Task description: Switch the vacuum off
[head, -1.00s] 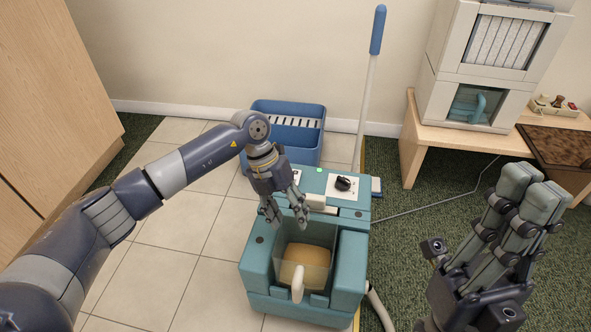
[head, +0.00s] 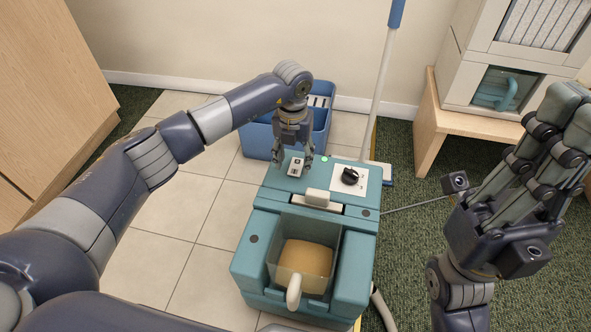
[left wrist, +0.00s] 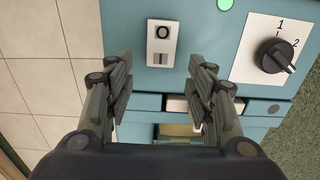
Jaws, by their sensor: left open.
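The vacuum (head: 362,270) is a teal floor machine with a clear tank of tan liquid in front. Its panel carries a small white rocker switch (head: 295,168), marked 0 at the far end and a bar at the near end in the left wrist view (left wrist: 162,42). A round green lamp (head: 324,158) glows beside it. A black dial (head: 350,176) stands on a white plate with 1 and 2. My left gripper (head: 292,160) is open and empty above the switch, fingers straddling it in view; contact cannot be told. My right gripper (head: 535,150) is raised at the right.
A blue bin (head: 258,142) stands behind the vacuum. A pole with a blue grip (head: 380,85) rises behind it on the right. A wooden table (head: 432,125) holds a white cabinet. Pale floor tiles (head: 185,215) lie clear on the left.

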